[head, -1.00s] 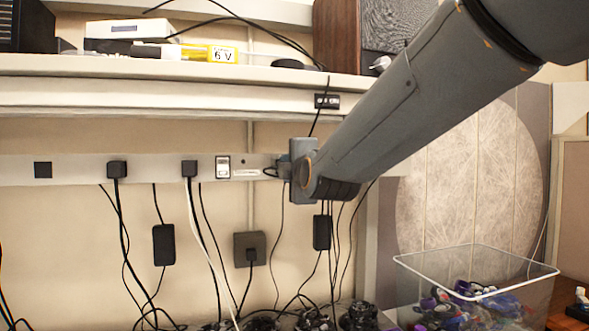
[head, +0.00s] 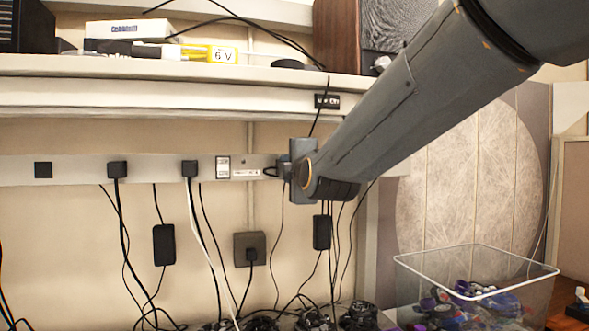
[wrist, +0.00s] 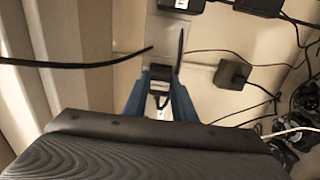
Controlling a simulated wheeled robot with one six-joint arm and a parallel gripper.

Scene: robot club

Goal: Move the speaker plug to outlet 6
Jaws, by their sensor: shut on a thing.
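My gripper (wrist: 158,88) is shut on a small black plug (wrist: 158,75), held between the two blue-grey fingers in the wrist view. In the head view my gripper (head: 284,168) is at the right part of the pale outlet strip (head: 75,169), and the wrist mostly hides the plug. A short black cord loop shows beside the fingers. I cannot tell whether the plug is seated in the strip. Black plugs sit at the strip's middle (head: 190,168) and left (head: 117,169). The speaker (head: 336,35) stands on the shelf above, partly behind my arm.
Several black cords hang below the strip, with adapters (head: 164,244) and (head: 321,232) among them. A grey wall box (head: 250,248) with a plug is below. A clear bin (head: 475,268) stands at the lower right. The shelf edge (head: 150,95) runs above the strip.

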